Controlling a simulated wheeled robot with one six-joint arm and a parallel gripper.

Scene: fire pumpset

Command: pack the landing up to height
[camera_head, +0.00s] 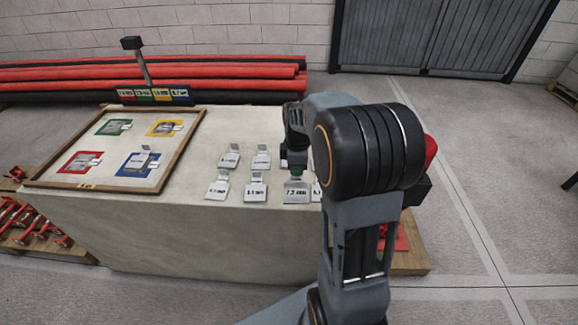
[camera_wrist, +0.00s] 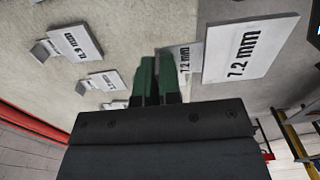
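Several light grey labelled plates with raised tabs stand on the table. The 7.2 mm plate (camera_head: 296,195) is in the front row, below my gripper (camera_head: 296,168). In the wrist view, my gripper's green fingers (camera_wrist: 157,78) are close together at the tab of the 7.2 mm plate (camera_wrist: 248,47) and appear shut on it; the right finger hides part of the tab. The wooden-framed board (camera_head: 105,186) at the left holds green (camera_head: 113,127), yellow (camera_head: 165,128), red (camera_head: 82,162) and blue (camera_head: 138,163) pads. A grey plate with a tab sits on the blue pad.
A coloured number display (camera_head: 155,96) with a post stands behind the board. Red pipes (camera_head: 220,76) lie behind the table (camera_head: 150,235). Other plates (camera_head: 256,190) stand close left of my gripper; one at its right is partly hidden by my arm.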

